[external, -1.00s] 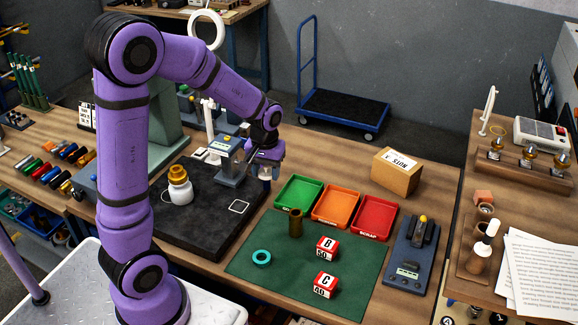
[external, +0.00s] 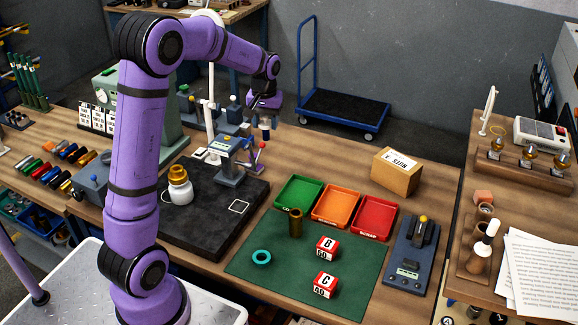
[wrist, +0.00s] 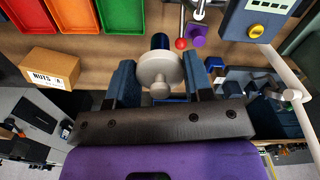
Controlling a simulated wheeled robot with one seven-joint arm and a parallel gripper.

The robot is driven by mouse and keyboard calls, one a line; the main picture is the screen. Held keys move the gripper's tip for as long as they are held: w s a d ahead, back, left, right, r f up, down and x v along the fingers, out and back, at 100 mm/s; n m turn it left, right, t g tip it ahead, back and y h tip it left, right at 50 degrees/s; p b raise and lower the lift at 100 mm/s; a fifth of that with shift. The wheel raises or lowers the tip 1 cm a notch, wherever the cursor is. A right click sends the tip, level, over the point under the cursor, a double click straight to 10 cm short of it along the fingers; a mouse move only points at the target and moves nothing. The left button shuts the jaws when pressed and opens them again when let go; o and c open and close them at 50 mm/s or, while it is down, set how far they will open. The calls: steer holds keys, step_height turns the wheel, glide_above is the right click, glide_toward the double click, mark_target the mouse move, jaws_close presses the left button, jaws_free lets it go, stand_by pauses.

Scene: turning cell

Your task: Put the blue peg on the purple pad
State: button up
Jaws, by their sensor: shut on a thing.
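My gripper (external: 264,108) is raised above the bench behind the small grey-blue press. In the wrist view, my gripper (wrist: 160,72) is shut on the blue peg (wrist: 160,41), which has a pale round flange and knob facing the camera. The peg (external: 265,133) hangs below the fingers in the external view, apart from the bench as far as I can tell. The purple pad (wrist: 197,36) lies beside the red-ball lever, right of the peg in the wrist view. It shows partly in the external view (external: 254,168), next to the press.
The press (external: 229,160) and red-ball lever (external: 262,145) stand close to the pad. Green (external: 299,191), orange (external: 336,205) and red (external: 374,215) trays and a NUTS box (external: 397,172) lie to the right. A pale post (external: 211,110) rises left of my gripper.

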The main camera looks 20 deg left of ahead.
steer(key=w+a+f, duration=0.1)
steer(key=w+a, duration=0.9)
steer(key=a, duration=0.1)
steer(key=shift+n, duration=0.4)
steer(key=shift+f, duration=7.45)
steer(key=shift+f, duration=0.15)
steer(key=o, duration=1)
steer(key=shift+o, duration=0.2)
